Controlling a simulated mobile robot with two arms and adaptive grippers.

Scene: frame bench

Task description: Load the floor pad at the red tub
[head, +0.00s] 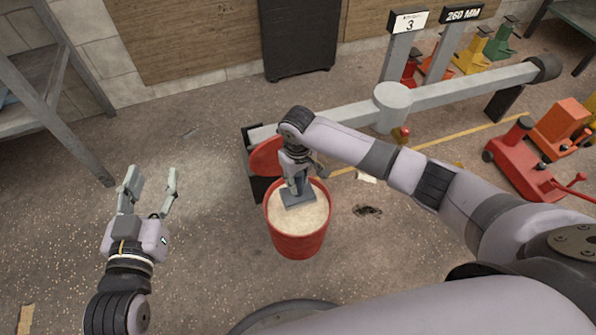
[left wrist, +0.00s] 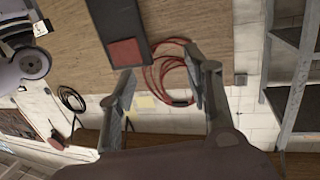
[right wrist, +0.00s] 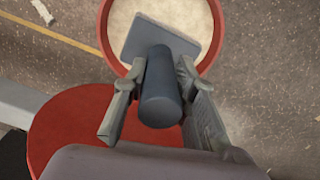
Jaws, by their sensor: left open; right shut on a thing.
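The red tub (head: 297,246) stands on the floor, filled with pale grainy material (head: 312,213). Its rim also shows in the right wrist view (right wrist: 103,28). My right gripper (head: 298,178) is shut on the upright dark cylindrical handle (right wrist: 160,95) of a tool with a flat grey plate (head: 298,198). The plate is over the material inside the rim; I cannot tell whether it rests on it. A red round disc (head: 265,157) is beside the tub, partly hidden by my right arm. My left gripper (head: 152,174) is open and empty, left of the tub. I cannot single out a floor pad.
Red wheeled equipment (head: 525,160) stands right. A metal shelf (head: 50,100) stands left. The floor around my left gripper is clear.

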